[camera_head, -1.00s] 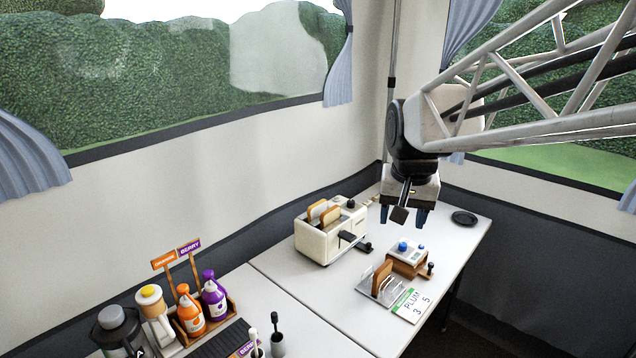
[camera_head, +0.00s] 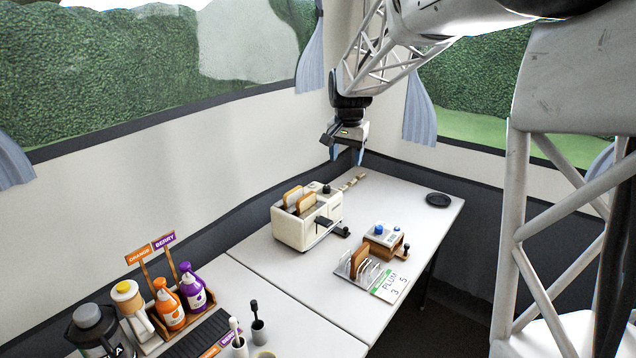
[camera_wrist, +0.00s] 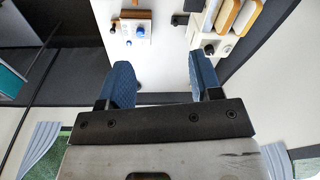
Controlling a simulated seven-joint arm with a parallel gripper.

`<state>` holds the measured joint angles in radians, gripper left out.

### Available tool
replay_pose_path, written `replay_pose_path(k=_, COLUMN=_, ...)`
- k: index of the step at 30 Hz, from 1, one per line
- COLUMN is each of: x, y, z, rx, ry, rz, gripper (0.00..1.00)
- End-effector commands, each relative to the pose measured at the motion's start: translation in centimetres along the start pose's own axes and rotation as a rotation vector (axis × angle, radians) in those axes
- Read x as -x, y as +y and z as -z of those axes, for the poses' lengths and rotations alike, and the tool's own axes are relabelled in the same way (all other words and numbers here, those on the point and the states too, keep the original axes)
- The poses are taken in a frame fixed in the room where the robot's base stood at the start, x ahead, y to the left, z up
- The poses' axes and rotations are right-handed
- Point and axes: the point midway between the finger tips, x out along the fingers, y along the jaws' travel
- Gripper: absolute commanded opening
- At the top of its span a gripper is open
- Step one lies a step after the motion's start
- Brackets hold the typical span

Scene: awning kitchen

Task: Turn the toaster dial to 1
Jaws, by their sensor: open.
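My gripper (camera_head: 347,155) is open and empty, pointing down, above and beyond the toaster's far end. In the wrist view, my gripper's blue fingers (camera_wrist: 160,66) are apart. The toaster (camera_wrist: 222,30) and its dark knob (camera_wrist: 209,49) lie beyond the right finger's tip.
A wooden box with blue knobs (camera_head: 384,243), a rack (camera_head: 346,264) holding one bread slice, and a PLUM card (camera_head: 391,284) stand right of the toaster. A black disc (camera_head: 438,200) lies far right. Orange (camera_head: 168,308) and purple (camera_head: 196,290) bottles stand front left.

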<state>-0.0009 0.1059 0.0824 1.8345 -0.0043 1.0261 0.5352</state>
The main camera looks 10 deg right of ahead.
Motion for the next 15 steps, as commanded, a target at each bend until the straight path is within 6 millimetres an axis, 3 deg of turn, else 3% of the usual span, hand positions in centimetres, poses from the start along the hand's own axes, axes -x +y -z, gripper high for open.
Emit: replay_pose_path(k=15, x=-6.8, y=-6.3, z=10.1, rx=-0.143, ry=-0.035, rz=-0.022, gripper=0.59)
